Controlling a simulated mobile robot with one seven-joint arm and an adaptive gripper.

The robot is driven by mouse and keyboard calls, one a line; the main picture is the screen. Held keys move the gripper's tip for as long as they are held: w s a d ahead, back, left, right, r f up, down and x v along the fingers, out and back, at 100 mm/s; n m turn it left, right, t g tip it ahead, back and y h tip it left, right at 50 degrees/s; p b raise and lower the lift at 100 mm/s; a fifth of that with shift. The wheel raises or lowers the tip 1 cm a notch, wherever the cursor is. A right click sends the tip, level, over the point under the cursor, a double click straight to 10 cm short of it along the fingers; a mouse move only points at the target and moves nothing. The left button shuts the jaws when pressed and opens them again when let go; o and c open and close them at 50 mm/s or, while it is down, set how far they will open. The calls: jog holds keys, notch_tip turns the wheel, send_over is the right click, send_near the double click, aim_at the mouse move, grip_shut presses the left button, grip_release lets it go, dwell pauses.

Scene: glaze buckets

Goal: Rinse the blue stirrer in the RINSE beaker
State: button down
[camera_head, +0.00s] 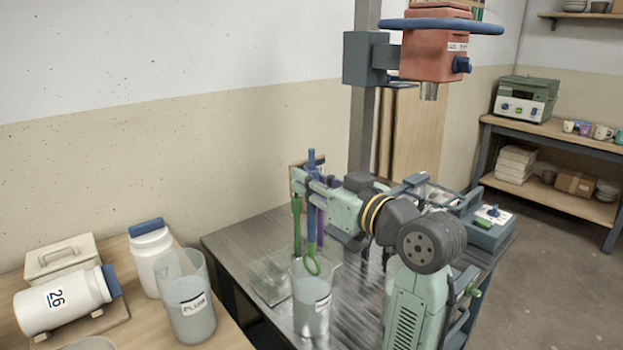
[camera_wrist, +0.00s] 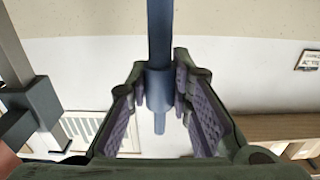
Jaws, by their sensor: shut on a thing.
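The blue stirrer (camera_head: 311,158) is upright in the head view, its shaft running down past my gripper (camera_head: 309,184). My gripper is shut on it near its upper part. The wrist view shows the blue shaft and collar (camera_wrist: 159,88) between the two finger pads. A clear beaker (camera_head: 311,312) with a label too small to read stands on the metal table below. A green loop (camera_head: 311,266) shows at the beaker's mouth in the picture. I cannot tell whether it is inside or which stirrer it belongs to.
A green stirrer (camera_head: 296,218) and a purple one (camera_head: 320,220) hang beside the blue one. A red mixer head (camera_head: 434,55) overhangs the metal table (camera_head: 235,246).

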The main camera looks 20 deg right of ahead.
aim_at(315, 234)
jog(key=shift+f+b, duration=5)
jog(key=shift+f, duration=1.65)
jog(key=shift+r+p, duration=1)
jog(key=shift+r, duration=0.3)
jog(key=shift+f, duration=0.1)
jog(key=shift+f+b, duration=1)
jog(key=shift+f, duration=0.2)
jog(key=shift+r+p, duration=1)
jog(key=shift+r, duration=0.3)
